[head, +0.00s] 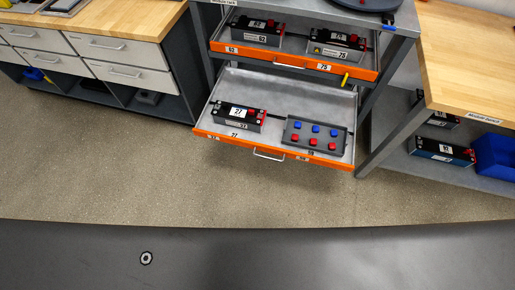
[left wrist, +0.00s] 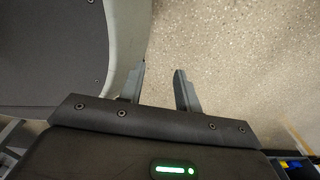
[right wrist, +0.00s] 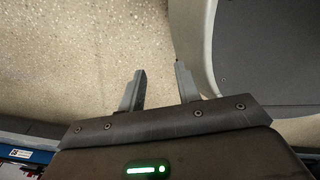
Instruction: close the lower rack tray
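The lower rack tray (head: 272,170) stands pulled out of the rack in the head view, with an orange front edge and a silver handle (head: 268,156). A black module labelled 27 (head: 238,118) lies in its left part. A dark grey holder (head: 314,138) with blue and red caps sits in its right part. My left gripper (left wrist: 160,85) is open and empty over the floor in the left wrist view. My right gripper (right wrist: 158,88) is open and empty over the floor in the right wrist view. Neither gripper shows in the head view.
A drawer cabinet (head: 120,50) stands left. A wooden-topped bench (head: 465,60) stands right, with a blue bin (head: 495,155) below. The floor (head: 130,175) before the rack is clear.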

